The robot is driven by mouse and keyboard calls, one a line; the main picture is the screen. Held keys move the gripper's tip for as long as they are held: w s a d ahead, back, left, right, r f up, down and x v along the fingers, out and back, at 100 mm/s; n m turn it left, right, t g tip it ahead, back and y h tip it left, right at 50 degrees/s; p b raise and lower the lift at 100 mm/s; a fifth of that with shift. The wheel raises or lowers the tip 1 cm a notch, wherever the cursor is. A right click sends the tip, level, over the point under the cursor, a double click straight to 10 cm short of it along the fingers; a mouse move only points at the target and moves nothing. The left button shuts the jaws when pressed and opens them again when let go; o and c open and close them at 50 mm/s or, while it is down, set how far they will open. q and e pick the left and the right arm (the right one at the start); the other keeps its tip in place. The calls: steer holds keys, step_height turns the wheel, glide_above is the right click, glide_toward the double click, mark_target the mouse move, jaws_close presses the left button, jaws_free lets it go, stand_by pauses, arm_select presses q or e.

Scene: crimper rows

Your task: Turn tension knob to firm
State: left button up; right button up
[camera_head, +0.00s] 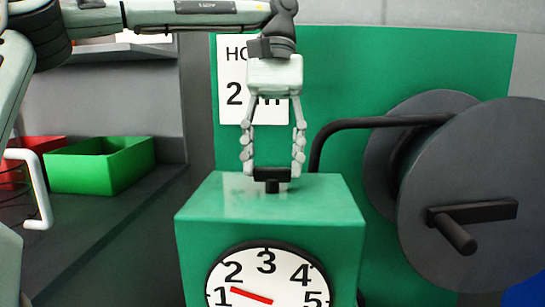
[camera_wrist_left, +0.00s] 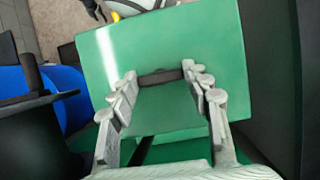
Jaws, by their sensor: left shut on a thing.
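The black tension knob (camera_head: 272,184), a short bar on a stem, stands on top of a green box (camera_head: 330,205). My left gripper (camera_head: 272,172) points down from above and is shut on the knob's bar, one finger at each end. In the left wrist view the knob (camera_wrist_left: 160,77) lies between the fingertips (camera_wrist_left: 160,75) over the green top. The box's front has a round white dial (camera_head: 267,280) numbered from 1 to 5 as far as it shows. Its red needle (camera_head: 250,295) points between 1 and 2. No "firm" mark is visible. My right gripper is out of view.
A large grey reel (camera_head: 470,190) with a black crank handle stands right of the box. A black curved bar (camera_head: 340,128) runs behind the box towards it. Green (camera_head: 102,165) and red (camera_head: 35,145) bins sit on a shelf at left. A partly hidden sign (camera_head: 232,80) hangs behind my gripper.

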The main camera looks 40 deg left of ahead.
arm_select(q)
steer(key=o, duration=1.2)
steer(key=shift+c, duration=0.2)
steer(key=shift+w+r, duration=0.15)
steer(key=v, duration=0.7)
